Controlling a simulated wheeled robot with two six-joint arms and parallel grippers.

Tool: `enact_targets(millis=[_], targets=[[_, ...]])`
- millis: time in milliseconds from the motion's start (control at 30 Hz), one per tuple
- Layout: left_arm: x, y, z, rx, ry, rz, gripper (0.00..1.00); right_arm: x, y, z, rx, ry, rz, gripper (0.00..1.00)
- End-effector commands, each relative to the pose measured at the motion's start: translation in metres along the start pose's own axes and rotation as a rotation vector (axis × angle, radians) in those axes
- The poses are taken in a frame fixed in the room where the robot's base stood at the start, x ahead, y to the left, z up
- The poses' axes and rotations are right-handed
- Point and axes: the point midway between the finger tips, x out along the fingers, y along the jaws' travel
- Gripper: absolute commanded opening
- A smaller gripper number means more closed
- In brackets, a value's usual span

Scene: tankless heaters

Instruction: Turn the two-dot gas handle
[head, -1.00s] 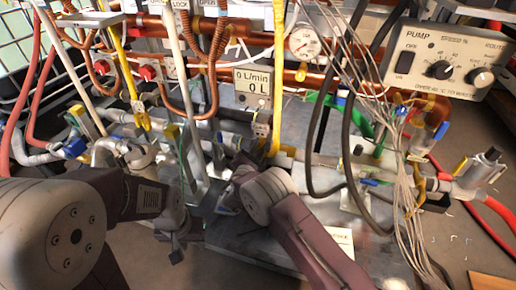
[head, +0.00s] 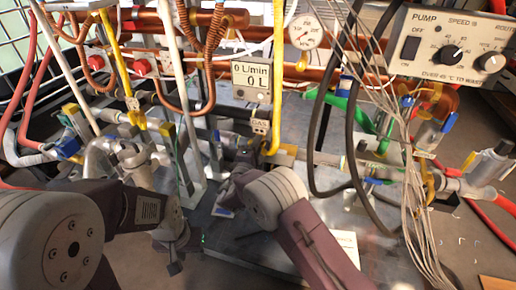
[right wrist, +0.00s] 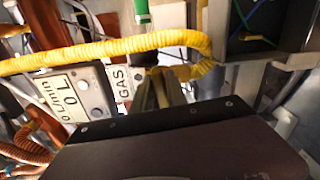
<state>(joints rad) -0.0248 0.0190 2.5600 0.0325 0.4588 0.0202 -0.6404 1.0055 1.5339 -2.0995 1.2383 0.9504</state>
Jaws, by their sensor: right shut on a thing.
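My right gripper (right wrist: 160,92) has its narrow fingers beside the white GAS tag (right wrist: 122,82), just below a yellow corrugated hose (right wrist: 120,48). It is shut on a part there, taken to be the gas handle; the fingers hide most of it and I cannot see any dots. In the head view the GAS tag (head: 260,126) hangs below the flow display, and my right gripper (head: 232,180) is mostly hidden by its own wrist. My left gripper (head: 175,250) hangs low at the front left, apart from the pipes; its fingers are unclear.
The flow display (head: 252,80) reads 0 L/min. A pump panel (head: 450,48) stands at the upper right. Thin cables (head: 405,170) hang at the right. Copper pipes, hoses and several coloured valve handles crowd the back.

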Motion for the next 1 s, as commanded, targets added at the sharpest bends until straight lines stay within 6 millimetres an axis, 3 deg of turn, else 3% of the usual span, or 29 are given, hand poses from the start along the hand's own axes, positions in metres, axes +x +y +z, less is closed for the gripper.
enact_targets(millis=[700,733,800,1000], targets=[[0.0076,-0.0002,0.0008,0.000,0.000,0.000,0.36,-0.0009,-0.0023,-0.0008,0.068,0.002,-0.005,0.00],[0.0076,-0.0002,0.0008,0.000,0.000,0.000,0.36,-0.0009,-0.0023,-0.0008,0.068,0.002,-0.005,0.21],[0.0076,-0.0002,0.0008,0.000,0.000,0.000,0.36,-0.0008,-0.0021,-0.0008,0.068,0.002,-0.004,0.35],[0.0076,-0.0001,0.0008,0.000,0.000,0.000,0.36,-0.0004,-0.0013,-0.0004,0.069,0.001,-0.002,0.35]])
